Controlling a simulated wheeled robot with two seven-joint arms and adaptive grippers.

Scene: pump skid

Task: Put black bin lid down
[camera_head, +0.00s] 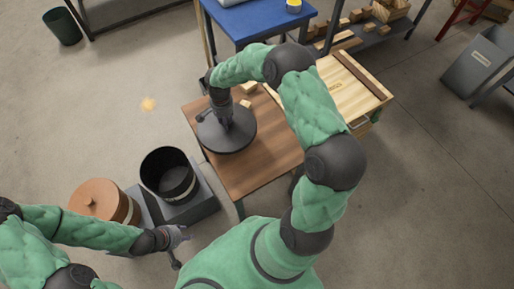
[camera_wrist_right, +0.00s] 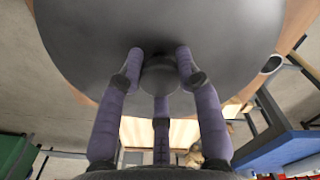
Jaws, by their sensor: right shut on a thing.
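The black bin lid (camera_head: 240,140) is a round dark disc over the brown wooden table (camera_head: 255,178). My right gripper (camera_head: 224,117) is above it, shut on its centre knob. In the right wrist view the lid (camera_wrist_right: 100,45) fills the upper part, with its round knob (camera_wrist_right: 160,76) between my purple fingers (camera_wrist_right: 160,88). I cannot tell whether the lid touches the tabletop. The black bin (camera_head: 167,177) stands open, without a lid, left of the table. My left gripper (camera_head: 178,248) is open and empty in front of that bin.
A bin with a copper-coloured lid (camera_head: 97,196) stands left of the black bin on a grey platform (camera_head: 192,208). Small wooden blocks (camera_head: 247,88) lie at the table's back edge. A pale wooden bench (camera_head: 350,95) and a blue table (camera_head: 260,20) stand behind.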

